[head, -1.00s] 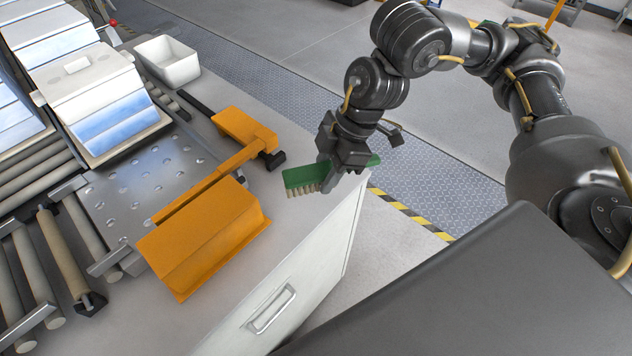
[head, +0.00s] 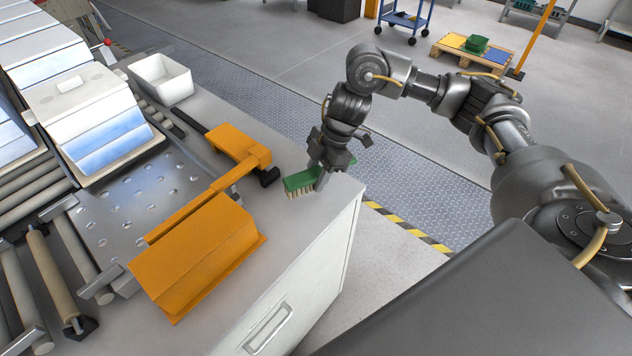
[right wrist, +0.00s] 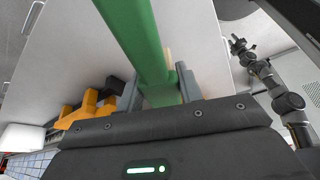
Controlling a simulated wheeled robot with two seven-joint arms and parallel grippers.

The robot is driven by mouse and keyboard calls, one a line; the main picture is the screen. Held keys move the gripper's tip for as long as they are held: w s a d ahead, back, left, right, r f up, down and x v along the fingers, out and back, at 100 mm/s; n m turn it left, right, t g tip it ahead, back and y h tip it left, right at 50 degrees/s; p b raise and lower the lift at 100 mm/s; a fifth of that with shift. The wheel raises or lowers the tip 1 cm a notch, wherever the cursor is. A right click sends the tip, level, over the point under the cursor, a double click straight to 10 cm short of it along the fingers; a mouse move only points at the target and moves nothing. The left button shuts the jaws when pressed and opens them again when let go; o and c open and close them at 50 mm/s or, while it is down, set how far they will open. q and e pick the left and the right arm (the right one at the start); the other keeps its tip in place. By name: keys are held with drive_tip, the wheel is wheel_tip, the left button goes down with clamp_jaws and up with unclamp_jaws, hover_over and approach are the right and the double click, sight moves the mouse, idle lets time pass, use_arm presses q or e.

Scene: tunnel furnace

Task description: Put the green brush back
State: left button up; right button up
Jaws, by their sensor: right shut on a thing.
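The green brush (head: 301,181) has a green back and pale bristles pointing down. It is at the corner of the grey worktop (head: 222,110), on or just above the surface; I cannot tell which. My right gripper (head: 321,176) is shut on the brush from above. In the right wrist view the green brush (right wrist: 140,40) runs between the two fingers of the right gripper (right wrist: 155,92).
An orange fixture (head: 200,255) with an arm stands on the worktop left of the brush. A white open bin (head: 161,80) is at the back, and a perforated metal plate (head: 140,205) lies by rollers. The worktop's right corner is otherwise clear.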

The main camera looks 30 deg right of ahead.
drive_tip(key=shift+w+d+f, duration=0.15)
drive_tip(key=shift+w+f, duration=0.15)
drive_tip(key=shift+f, duration=0.1)
drive_tip(key=shift+w+d+f, duration=0.1)
drive_tip(key=shift+w+f, duration=0.1)
drive_tip(key=shift+f, duration=1.6)
drive_tip(key=o, duration=1)
drive_tip(key=shift+f, duration=0.15)
drive_tip(key=shift+o, duration=0.2)
